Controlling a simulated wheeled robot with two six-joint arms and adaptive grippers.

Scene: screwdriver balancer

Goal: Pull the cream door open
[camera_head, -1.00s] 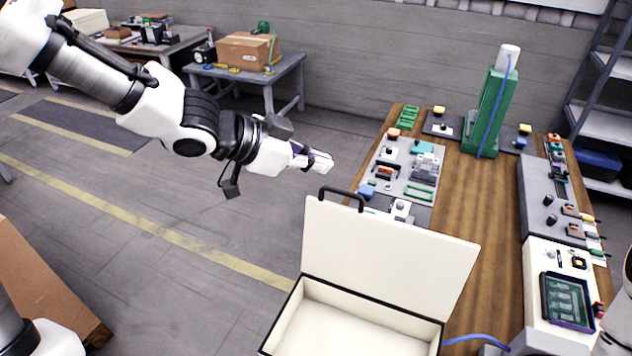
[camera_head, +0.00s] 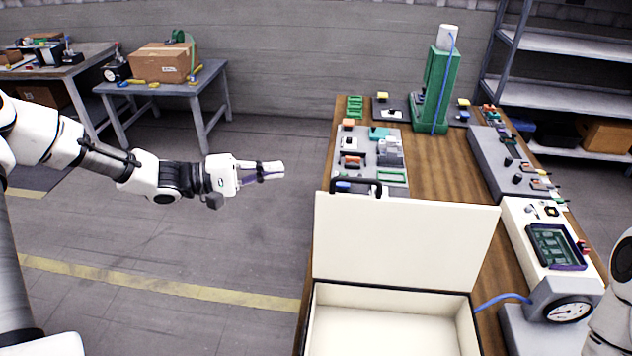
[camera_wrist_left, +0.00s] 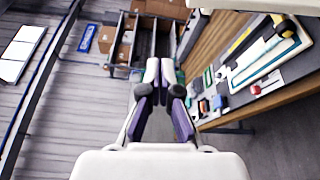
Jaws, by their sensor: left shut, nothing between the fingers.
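The cream door (camera_head: 405,240) is a flat panel with a black handle (camera_head: 357,187) on its top edge. In the head view it stands raised at the back of an open cream case (camera_head: 390,335) on the wooden bench. My left gripper (camera_head: 274,171) is shut and empty, in the air left of the door and apart from the handle. Its closed fingers also show in the left wrist view (camera_wrist_left: 163,75). My right gripper is not in view.
The wooden bench (camera_head: 440,195) carries panels, a green column (camera_head: 437,90) and a gauge (camera_head: 568,310). A grey table (camera_head: 165,88) with a cardboard box (camera_head: 165,62) stands at the back left. Open floor (camera_head: 200,255) lies left of the bench.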

